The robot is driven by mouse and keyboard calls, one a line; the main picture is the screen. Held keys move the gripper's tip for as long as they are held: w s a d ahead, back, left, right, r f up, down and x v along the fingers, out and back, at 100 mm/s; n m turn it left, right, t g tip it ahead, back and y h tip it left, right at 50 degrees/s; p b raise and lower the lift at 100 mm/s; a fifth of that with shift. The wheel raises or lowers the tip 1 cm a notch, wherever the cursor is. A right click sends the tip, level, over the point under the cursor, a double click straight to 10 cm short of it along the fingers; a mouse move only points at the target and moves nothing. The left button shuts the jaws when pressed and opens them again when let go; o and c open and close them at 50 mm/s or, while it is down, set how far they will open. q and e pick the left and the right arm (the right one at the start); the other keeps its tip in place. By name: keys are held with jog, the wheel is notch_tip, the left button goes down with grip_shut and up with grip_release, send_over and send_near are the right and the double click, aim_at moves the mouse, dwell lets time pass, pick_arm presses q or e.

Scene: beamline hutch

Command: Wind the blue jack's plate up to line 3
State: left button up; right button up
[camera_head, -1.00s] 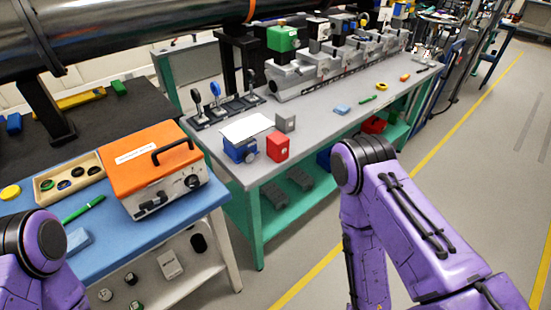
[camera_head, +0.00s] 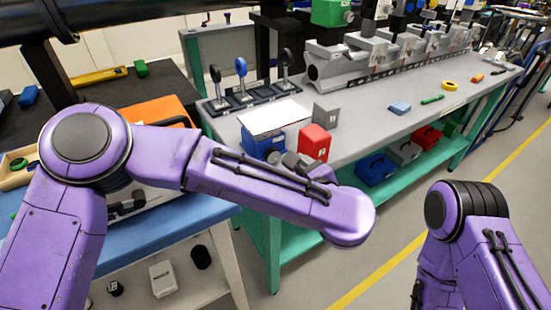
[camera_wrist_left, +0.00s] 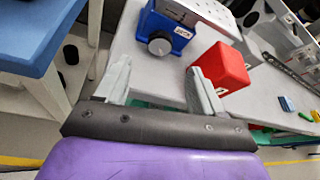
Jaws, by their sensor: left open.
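The blue jack (camera_head: 262,145) stands near the left front edge of the grey bench, with a flat white plate (camera_head: 275,117) on top. In the left wrist view the jack (camera_wrist_left: 152,22) shows a dark round knob (camera_wrist_left: 159,44) and a small white label on its front. Its height lines cannot be read. My left gripper (camera_wrist_left: 157,67) is open and empty. Its fingers point at the jack's front, with the knob ahead between them and apart from them. In the head view my left forearm hides most of that gripper. My right gripper is out of view.
A red block (camera_head: 314,143) stands just right of the jack, close to my left gripper's right finger in the wrist view. A grey block (camera_head: 326,114) is behind it. Lens posts (camera_head: 241,80) stand behind the jack. An orange instrument case (camera_head: 150,112) is on the left table.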

aim_at(273, 155)
pick_arm(q)
jog(key=shift+n, duration=0.4)
jog(key=x, duration=0.3)
jog(key=p+x, duration=0.1)
jog(key=x, duration=0.5)
jog(key=shift+w+a+r, duration=0.2)
jog(key=shift+w+a, duration=0.05)
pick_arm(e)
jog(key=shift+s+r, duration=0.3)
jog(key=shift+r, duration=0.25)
pick_arm(q)
jog(key=shift+c, duration=0.3)
jog(key=c, duration=1)
